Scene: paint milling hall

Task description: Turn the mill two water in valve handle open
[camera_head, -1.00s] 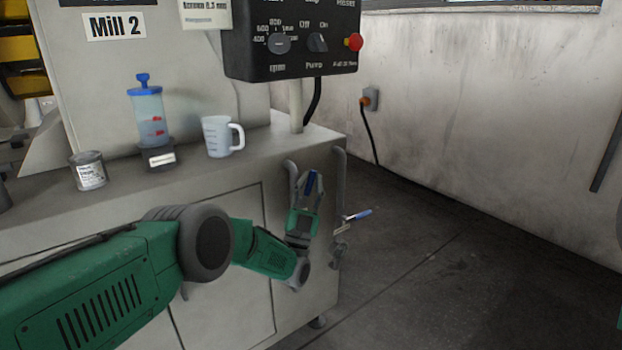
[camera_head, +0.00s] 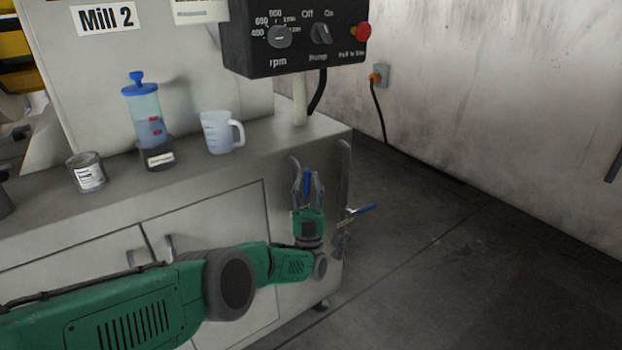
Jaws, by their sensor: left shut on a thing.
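The Mill 2 cabinet (camera_head: 232,215) fills the left and middle of the head view. Two blue valve handles show at its right end. My left gripper (camera_head: 307,178) points up and is shut on the nearer blue handle (camera_head: 307,184), which stands about upright between its fingers. The second blue handle (camera_head: 363,209) sticks out to the right from a pipe on the cabinet's side. Grey pipes (camera_head: 344,175) run up beside both. The nearer valve's body is hidden behind my gripper. No label tells which valve is water in. My right gripper is not in view.
A control box (camera_head: 292,40) with knobs and a red button hangs above. A paint can (camera_head: 87,172), a blue-capped clear container (camera_head: 143,112) and a measuring jug (camera_head: 219,133) stand on the cabinet top. The floor (camera_head: 450,260) to the right is clear.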

